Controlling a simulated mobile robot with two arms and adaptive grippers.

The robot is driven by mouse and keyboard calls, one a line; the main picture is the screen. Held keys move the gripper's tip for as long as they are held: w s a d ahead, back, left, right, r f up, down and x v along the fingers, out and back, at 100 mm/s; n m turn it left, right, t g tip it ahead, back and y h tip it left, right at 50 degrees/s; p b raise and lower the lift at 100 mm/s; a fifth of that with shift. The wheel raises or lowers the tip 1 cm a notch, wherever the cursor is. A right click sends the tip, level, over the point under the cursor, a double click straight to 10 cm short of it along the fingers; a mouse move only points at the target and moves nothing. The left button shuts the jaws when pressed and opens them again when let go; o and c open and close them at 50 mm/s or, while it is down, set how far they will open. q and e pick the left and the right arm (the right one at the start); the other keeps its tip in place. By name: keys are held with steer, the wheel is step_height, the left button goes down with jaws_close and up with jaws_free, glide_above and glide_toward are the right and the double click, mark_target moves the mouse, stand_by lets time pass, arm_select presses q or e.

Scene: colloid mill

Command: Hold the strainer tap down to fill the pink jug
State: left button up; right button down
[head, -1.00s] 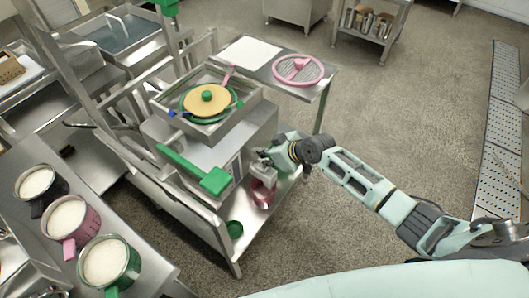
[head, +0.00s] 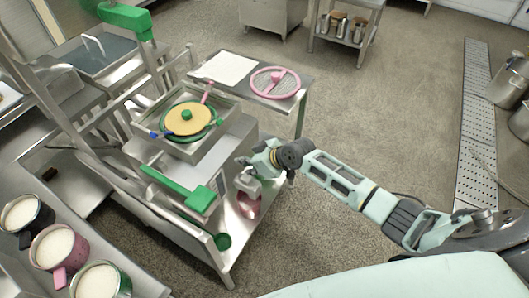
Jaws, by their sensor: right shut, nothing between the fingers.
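The strainer is a metal box (head: 226,107) on the steel machine, with a yellow disc (head: 187,119) and green knob inside and pink, blue and green handles at its edges. A pink jug (head: 248,207) stands low on the machine's right side, partly hidden by my right gripper. My right gripper (head: 246,182) is shut and empty, just above the jug and beside the machine's right face. The tap cannot be made out behind the gripper, and I cannot tell whether the gripper touches it. My left gripper is out of view.
Pink (head: 60,247), black (head: 26,216) and green (head: 101,281) jugs with white contents stand on the counter at left. A long green handle (head: 182,190) sticks out at the machine's front. A pink ring lid (head: 275,83) lies on the back shelf.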

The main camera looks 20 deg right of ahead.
steer(key=v, duration=1)
steer(key=shift+a+r+b, duration=0.15)
steer(key=shift+r+b, duration=0.2)
steer(key=shift+r, duration=0.2)
steer(key=shift+w, duration=0.1)
steer(key=s+d+f+m+h, duration=0.1)
steer(key=s+d+f+m, duration=0.2)
steer(key=f, duration=0.6)
steer(key=s+d+f+g+h, duration=0.1)
steer(key=s+d+f+h, duration=0.2)
steer(key=f, duration=0.6)
steer(key=s+d+f+m, duration=0.25)
steer(key=s+f, duration=0.25)
steer(key=f, duration=0.4)
steer(key=s+a+f+g, duration=0.1)
steer(key=s+f, duration=0.4)
steer(key=s, duration=0.6)
steer(key=s+a+f+g+h, duration=0.1)
steer(key=s+f, duration=0.5)
steer(key=s, duration=0.6)
steer(key=s+a+f+g, duration=0.3)
steer(key=s+f, duration=0.3)
steer(key=s, duration=0.6)
steer(key=shift+a+h, duration=0.3)
steer(key=shift+a, duration=0.05)
